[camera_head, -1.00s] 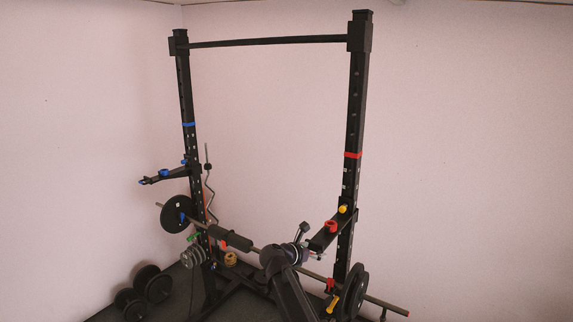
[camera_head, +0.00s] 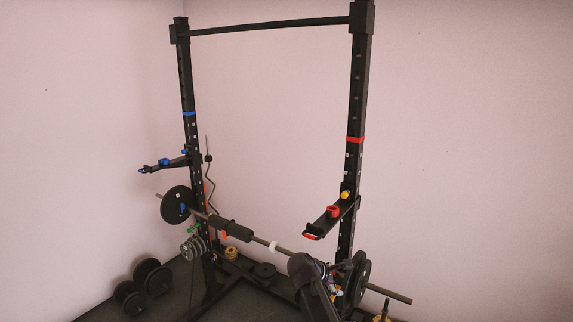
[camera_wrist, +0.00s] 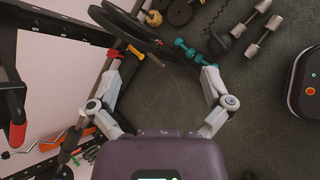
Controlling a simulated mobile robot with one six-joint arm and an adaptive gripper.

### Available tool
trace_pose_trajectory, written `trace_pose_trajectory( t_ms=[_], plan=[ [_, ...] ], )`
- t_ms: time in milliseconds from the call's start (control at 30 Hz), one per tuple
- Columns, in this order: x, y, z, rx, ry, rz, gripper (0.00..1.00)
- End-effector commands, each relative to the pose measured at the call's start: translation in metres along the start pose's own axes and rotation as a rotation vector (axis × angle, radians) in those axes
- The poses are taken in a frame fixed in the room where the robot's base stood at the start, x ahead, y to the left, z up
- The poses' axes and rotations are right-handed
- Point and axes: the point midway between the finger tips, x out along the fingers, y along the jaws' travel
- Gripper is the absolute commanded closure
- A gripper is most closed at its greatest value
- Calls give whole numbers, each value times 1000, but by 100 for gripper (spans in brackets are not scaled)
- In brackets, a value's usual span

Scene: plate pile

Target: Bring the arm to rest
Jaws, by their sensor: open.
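My gripper is open in the wrist view (camera_wrist: 160,60), its two grey fingers spread wide with nothing between the tips. In the head view my dark arm enters from the bottom, and its end is near the right part of the barbell (camera_head: 288,252). In the wrist view, a black weight plate (camera_wrist: 130,24) lies beyond the left finger, partly crossing the space ahead of the fingertips. I cannot tell how far the gripper is from it.
A black rack (camera_head: 358,90) stands by pale walls. Its safety arms, the left with blue parts (camera_head: 165,163) and the right with red parts (camera_head: 325,222), stick out. The wrist view shows teal dumbbells (camera_wrist: 190,50) and open dark floor (camera_wrist: 255,100).

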Motion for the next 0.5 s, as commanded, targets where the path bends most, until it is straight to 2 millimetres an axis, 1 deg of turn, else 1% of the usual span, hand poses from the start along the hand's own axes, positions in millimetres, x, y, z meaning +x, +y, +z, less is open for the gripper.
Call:
trace_pose_trajectory(
  t_ms=[33, 100, 300, 500],
  plan=[
    [16, -27, -6, 88, 29, -42, 0],
    [27, -50, -12, 214, 68, -101, 0],
    [53, -116, -29, 568, 154, -289, 0],
    [69, -178, -48, 908, 199, -504, 0]
  ],
)
